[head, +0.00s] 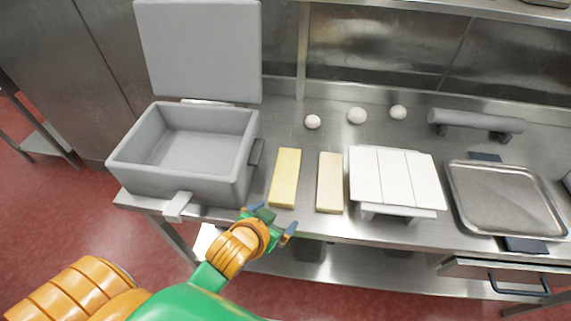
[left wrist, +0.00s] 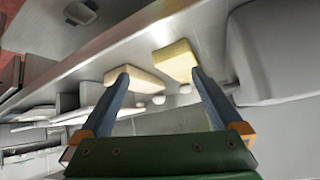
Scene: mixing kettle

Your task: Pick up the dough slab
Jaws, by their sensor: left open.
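Two flat slabs lie side by side on the steel counter. The yellow slab (head: 285,178) is on the left, beside the grey kettle, and the paler cream slab (head: 330,182) is on its right. Which one is the dough slab I cannot tell for sure. My left gripper (head: 268,218) is open and empty at the counter's front edge, just short of the yellow slab's near end. In the left wrist view the yellow slab (left wrist: 175,60) and the cream slab (left wrist: 136,79) both show beyond the open fingers (left wrist: 160,76). My right gripper is not in view.
The open grey kettle box (head: 117,160) stands left with its lid (head: 198,50) raised. A white slatted stand (head: 395,178) and a metal tray (head: 505,196) are on the right.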

